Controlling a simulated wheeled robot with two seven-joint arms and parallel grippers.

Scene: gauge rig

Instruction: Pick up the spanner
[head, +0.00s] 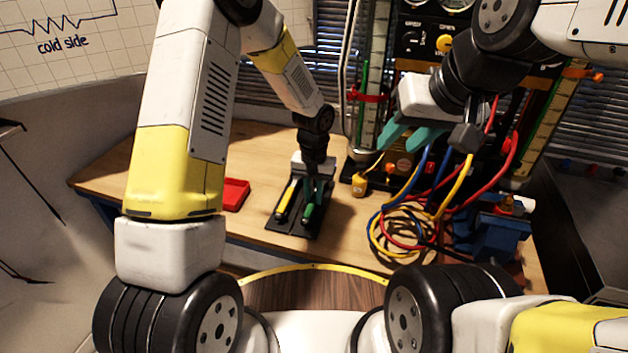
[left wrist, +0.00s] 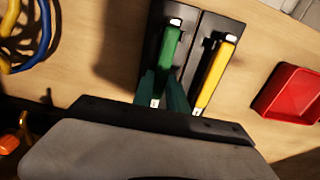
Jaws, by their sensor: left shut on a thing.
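A green-handled tool (head: 308,214) and a yellow-handled tool (head: 286,200) lie side by side in a black holder (head: 288,228) on the wooden bench. Their far ends are hidden, so I cannot tell from shape which is the spanner. My left gripper (head: 317,188) reaches down over the holder and is shut on the green-handled tool. In the left wrist view the teal fingers (left wrist: 162,90) stand either side of the green handle (left wrist: 171,50), and the yellow handle (left wrist: 215,75) lies beside them. My right gripper (head: 410,138) is open and empty, raised in front of the gauge rig.
A red tray (head: 236,194) sits left of the holder. Coiled red, blue and yellow cables (head: 395,240) lie to the right, near a blue vise (head: 492,235). The bench's left end is clear.

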